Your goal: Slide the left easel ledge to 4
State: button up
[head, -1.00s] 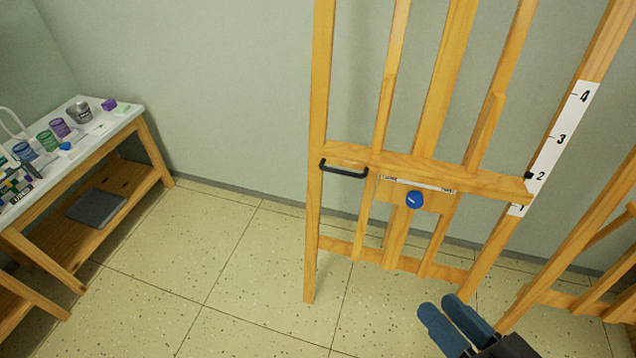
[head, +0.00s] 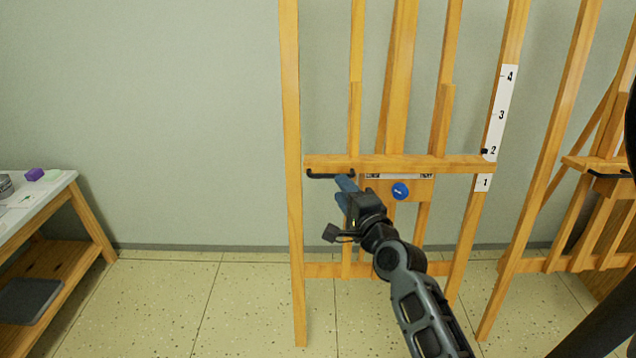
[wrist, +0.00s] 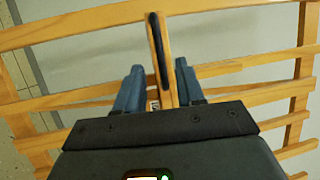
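The left easel's wooden ledge (head: 440,162) lies level across its frame. Its black pointer (head: 484,151) is beside the 2 on the white number strip (head: 506,85), which reads 1 to 4 upward. A black bar handle (head: 322,175) hangs under the ledge's left end; it also shows in the wrist view (wrist: 158,50). My gripper (head: 344,190) is at the handle's right end, just below the ledge. In the wrist view its blue fingers (wrist: 158,78) are apart, with the handle in line with the gap. I cannot tell whether they touch it.
A blue knob (head: 400,191) sits below the ledge, right of my gripper. A second easel (head: 572,160) with its own black handle (head: 607,174) stands at the right. A white-topped table (head: 45,195) is at the left. Floor between table and easel is clear.

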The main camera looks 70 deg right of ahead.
aim_at(331, 176)
jog(key=x, duration=0.7)
jog(key=shift+p, duration=0.35)
jog(key=shift+f, duration=0.1)
grip_shut()
